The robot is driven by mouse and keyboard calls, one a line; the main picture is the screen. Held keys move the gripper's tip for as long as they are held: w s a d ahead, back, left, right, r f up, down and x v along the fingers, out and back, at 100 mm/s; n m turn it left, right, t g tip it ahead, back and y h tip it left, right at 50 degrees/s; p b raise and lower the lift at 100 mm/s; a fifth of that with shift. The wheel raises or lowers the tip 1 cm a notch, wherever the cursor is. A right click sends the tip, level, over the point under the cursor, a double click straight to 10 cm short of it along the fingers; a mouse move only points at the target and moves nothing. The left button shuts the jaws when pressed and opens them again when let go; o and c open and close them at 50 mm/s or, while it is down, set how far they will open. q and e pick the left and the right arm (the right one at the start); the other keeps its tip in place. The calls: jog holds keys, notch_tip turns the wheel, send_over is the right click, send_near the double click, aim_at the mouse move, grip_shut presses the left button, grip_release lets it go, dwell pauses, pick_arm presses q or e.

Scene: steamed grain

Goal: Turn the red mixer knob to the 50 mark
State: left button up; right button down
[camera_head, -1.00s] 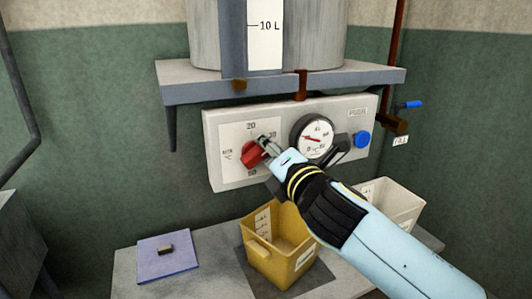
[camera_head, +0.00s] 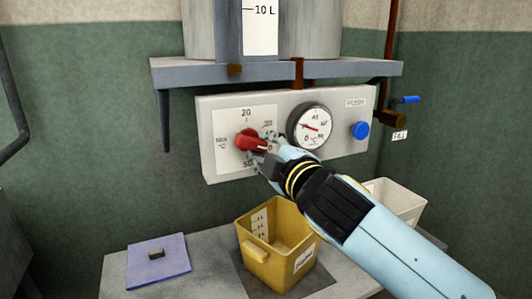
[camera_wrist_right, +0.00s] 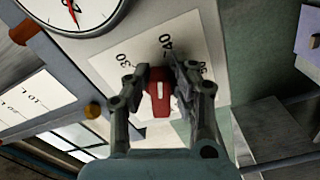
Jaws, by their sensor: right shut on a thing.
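The red mixer knob (camera_head: 248,140) sits on a white dial plate on the panel (camera_head: 208,140). Marks 20, 30 and 50 show around it; the 40 is partly covered by my gripper. My right gripper (camera_head: 266,144) is shut on the knob, reaching in from the lower right. In the right wrist view the fingers (camera_wrist_right: 160,80) stand on both sides of the knob (camera_wrist_right: 158,101). Its white line points about toward the 40 mark there. My left gripper is not in view.
A round gauge (camera_head: 309,126) and a blue button (camera_head: 360,130) are right of the knob. A shelf with a tank (camera_head: 200,30) is above. A yellow bin (camera_head: 268,267), a white bin (camera_head: 403,205) and a blue pad (camera_head: 140,262) stand on the bench below.

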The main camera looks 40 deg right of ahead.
jog(key=m+b, duration=0.1)
jog(key=m, duration=0.1)
jog(key=f+m, duration=0.1)
jog(key=shift+a+m+b, duration=0.2)
jog(key=shift+m+b, duration=0.15)
jog(key=shift+m, duration=0.05)
jog(key=m, duration=0.1)
jog(key=m+b, duration=0.1)
jog(key=m, duration=0.1)
jog(key=shift+w+a+f+m+b, duration=0.1)
jog(key=shift+a+f+m+b, duration=0.2)
jog(key=shift+w+a+f+m+b, duration=0.1)
jog(key=shift+a+m+b, duration=0.2)
jog(key=shift+m, duration=0.75)
jog(key=shift+a+f+m+b, duration=0.15)
jog(key=shift+m+b, duration=0.25)
jog(key=shift+m, duration=0.6)
jog(key=shift+w+a+r+m+b, duration=0.1)
jog(key=shift+a+m+b, duration=0.2)
jog(key=shift+m, duration=0.75)
